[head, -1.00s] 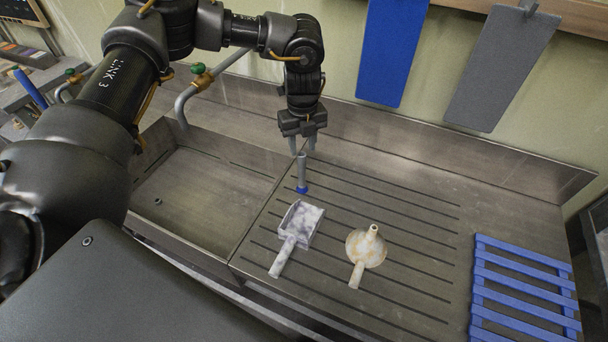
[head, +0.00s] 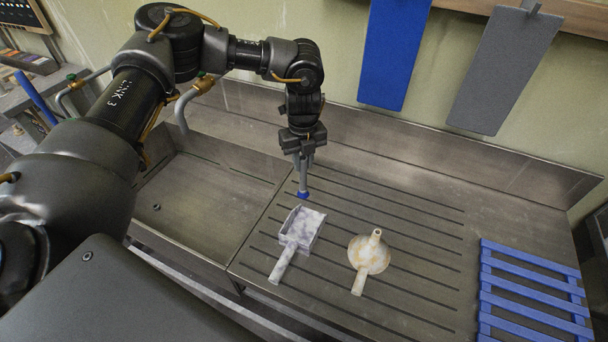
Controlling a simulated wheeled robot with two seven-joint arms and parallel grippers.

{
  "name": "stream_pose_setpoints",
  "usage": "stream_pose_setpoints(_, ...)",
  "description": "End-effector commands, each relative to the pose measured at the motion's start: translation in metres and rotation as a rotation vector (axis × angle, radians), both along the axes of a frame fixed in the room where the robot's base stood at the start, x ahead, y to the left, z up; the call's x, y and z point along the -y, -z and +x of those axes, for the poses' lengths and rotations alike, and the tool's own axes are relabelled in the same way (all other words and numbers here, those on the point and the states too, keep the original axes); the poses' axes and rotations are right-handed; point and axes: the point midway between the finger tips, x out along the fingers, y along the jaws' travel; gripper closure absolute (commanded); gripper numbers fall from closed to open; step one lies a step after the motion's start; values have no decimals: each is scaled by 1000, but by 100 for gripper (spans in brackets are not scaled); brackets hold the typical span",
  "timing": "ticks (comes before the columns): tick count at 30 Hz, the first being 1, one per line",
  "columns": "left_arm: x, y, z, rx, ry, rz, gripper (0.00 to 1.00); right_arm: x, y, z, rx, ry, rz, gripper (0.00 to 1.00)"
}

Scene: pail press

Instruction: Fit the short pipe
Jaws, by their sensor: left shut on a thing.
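The short pipe (head: 303,184) is a slim grey tube with a blue collar at its lower end. It stands upright on the ribbed metal drainboard (head: 400,222), behind the scoop. My left gripper (head: 303,166) points straight down and is shut on the upper part of the pipe, hiding its top. The blue end appears to be at the board's surface. My right gripper is not in view.
A mottled scoop (head: 301,229) and a stained funnel (head: 369,255) lie in front of the pipe. A blue slatted rack (head: 530,290) lies at right, a sink basin (head: 205,200) at left. Brass-fitted taps (head: 204,84) stand behind the basin. Blue and grey boards hang on the wall.

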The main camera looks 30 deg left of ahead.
Motion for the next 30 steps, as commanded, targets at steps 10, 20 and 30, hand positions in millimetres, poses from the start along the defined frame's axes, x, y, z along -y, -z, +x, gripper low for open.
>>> stream_pose_setpoints(10,0,-28,0,-1,0,-1,100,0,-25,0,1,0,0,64)
stream_pose_setpoints(20,0,-39,0,-1,0,1,100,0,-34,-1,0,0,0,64)
stream_pose_setpoints(30,9,-56,-6,-1,-171,-12,100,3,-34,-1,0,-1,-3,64)
